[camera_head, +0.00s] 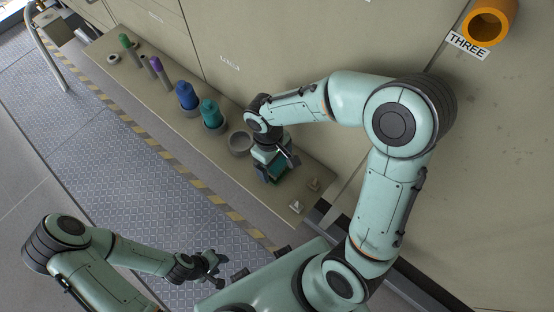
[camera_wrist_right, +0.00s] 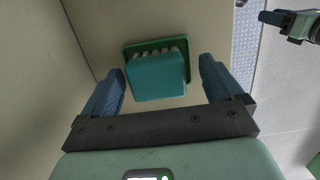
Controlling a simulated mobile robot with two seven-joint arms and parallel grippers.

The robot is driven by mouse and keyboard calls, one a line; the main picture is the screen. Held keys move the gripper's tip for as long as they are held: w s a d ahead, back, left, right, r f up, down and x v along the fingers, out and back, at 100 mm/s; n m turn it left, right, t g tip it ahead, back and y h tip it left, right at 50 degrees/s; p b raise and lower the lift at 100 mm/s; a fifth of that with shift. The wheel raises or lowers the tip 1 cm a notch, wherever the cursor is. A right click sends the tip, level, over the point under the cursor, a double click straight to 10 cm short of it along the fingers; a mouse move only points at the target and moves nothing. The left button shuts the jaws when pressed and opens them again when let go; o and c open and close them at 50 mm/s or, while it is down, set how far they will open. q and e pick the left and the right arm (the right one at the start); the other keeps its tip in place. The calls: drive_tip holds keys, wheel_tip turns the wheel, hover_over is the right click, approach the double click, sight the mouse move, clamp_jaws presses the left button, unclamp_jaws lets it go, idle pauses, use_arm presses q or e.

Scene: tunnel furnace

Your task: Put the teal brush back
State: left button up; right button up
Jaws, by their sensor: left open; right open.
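The teal brush (camera_wrist_right: 157,78) is a teal block with pale bristles showing along its far edge, against a green base or tray (camera_wrist_right: 130,47). In the head view only a bit of green (camera_head: 277,180) shows under my right gripper (camera_head: 272,172). In the right wrist view my right gripper (camera_wrist_right: 161,78) is open, its blue fingers on either side of the teal block with gaps visible. My left gripper (camera_head: 213,265) is open and empty, over the floor at the lower left, away from the shelf.
The tan shelf (camera_head: 300,170) carries a teal cylinder (camera_head: 211,113), a blue cylinder (camera_head: 187,95), a purple one (camera_head: 158,70) and a green one (camera_head: 128,43). An empty grey ring holder (camera_head: 240,143) is beside my right gripper. An orange ring (camera_head: 489,22) juts from the wall.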

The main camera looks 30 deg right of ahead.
use_arm(q)
drive_tip(key=shift+w+r+p, duration=0.65)
drive_tip(key=shift+w+r, duration=0.2)
drive_tip(key=shift+r, duration=0.15)
use_arm(e)
wheel_tip(320, 180, up, 11)
drive_tip(key=w, duration=0.1)
drive_tip(key=shift+w+a, duration=0.2)
drive_tip(key=shift+w, duration=0.05)
